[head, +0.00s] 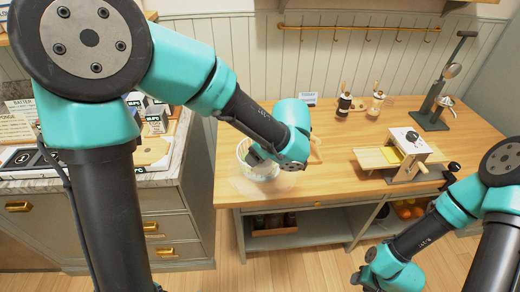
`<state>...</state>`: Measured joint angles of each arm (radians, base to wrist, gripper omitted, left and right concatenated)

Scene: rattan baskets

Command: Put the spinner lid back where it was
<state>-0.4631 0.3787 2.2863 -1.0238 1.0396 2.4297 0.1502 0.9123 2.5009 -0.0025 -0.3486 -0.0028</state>
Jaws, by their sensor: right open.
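A pale, see-through spinner bowl (263,174) stands near the left front of the wooden table, with something greenish inside. A faint translucent round shape spreads around its base. I cannot make out the spinner lid for certain. My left gripper (254,154) is over the bowl's upper edge; my own wrist hides most of it, so I cannot tell whether it is open or holds anything. My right gripper (362,279) is open and low at the bottom right, in front of the table and away from the spinner.
The wooden table (330,180) is clear just right of the spinner. A slicer (408,152) with a wooden board stands at the right, a tall dark press (437,105) behind it. Two grinders (344,103) stand at the back. A marble-topped counter (165,176) is at the left.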

